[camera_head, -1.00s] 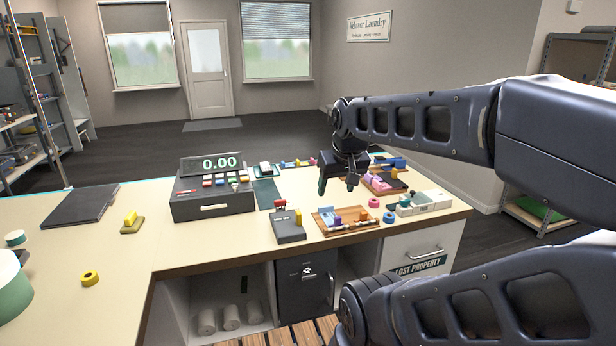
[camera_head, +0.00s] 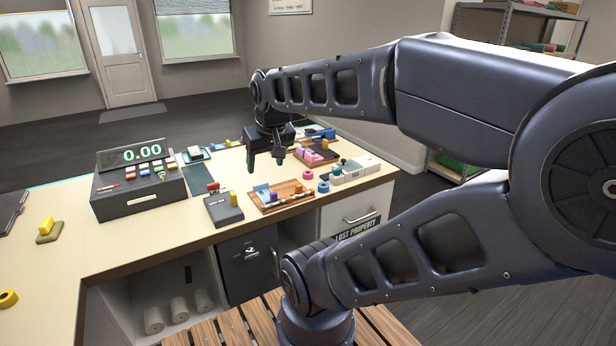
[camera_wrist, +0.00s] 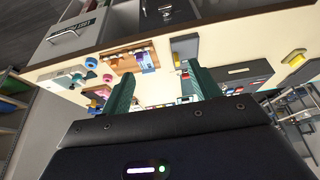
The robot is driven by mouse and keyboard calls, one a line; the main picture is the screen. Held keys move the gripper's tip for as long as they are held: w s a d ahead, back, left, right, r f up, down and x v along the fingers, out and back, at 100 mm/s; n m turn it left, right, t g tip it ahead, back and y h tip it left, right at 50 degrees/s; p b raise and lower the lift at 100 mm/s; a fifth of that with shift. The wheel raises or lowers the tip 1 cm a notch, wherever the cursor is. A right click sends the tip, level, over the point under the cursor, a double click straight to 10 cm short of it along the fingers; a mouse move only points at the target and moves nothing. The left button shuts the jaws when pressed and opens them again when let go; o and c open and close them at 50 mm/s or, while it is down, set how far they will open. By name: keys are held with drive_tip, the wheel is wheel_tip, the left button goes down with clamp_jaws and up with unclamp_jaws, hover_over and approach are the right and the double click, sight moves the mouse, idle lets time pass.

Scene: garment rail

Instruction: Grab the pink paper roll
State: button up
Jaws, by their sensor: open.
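The pink paper roll (camera_head: 307,174) is a small ring on the counter, right of the wooden tray and near the front right corner. It also shows at the left in the wrist view (camera_wrist: 107,77). A similar blue roll (camera_head: 323,187) lies just in front of it. My gripper (camera_head: 265,160) hangs open and empty above the counter, to the left of the pink roll and behind the wooden tray. Its two green fingers (camera_wrist: 161,72) stand apart in the wrist view, with the pink roll outside them to the left.
A wooden tray (camera_head: 266,207) with small items lies close by. A grey-white box (camera_head: 357,172) stands right of the rolls. A second tray (camera_head: 328,159) lies behind them. A grey card terminal (camera_head: 222,211) and a cash register (camera_head: 140,201) stand left. The counter is crowded here.

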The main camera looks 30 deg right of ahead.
drive_tip(key=shift+o, duration=0.6)
drive_tip(key=m+g+h, duration=0.1)
drive_tip(key=m+h, duration=0.1)
drive_tip(key=m, duration=0.5)
hover_over(308, 173)
drive_tip(key=s+a, duration=0.3)
drive_tip(key=s, duration=0.1)
wheel_tip(308, 173, down, 17)
drive_tip(key=shift+w+d+x, duration=0.1)
drive_tip(key=shift+d+x, duration=0.05)
drive_tip(key=shift+x, duration=1.6)
drive_tip(key=shift+w+d+x, duration=0.1)
drive_tip(key=shift+d+x, duration=0.05)
drive_tip(key=shift+x, duration=1.65)
drive_tip(key=shift+w+d+x, duration=0.1)
drive_tip(key=shift+d+x, duration=0.05)
drive_tip(key=shift+x, duration=1.6)
drive_tip(key=shift+s+r, duration=0.1)
drive_tip(key=shift+r, duration=0.1)
drive_tip(key=c, duration=1.1)
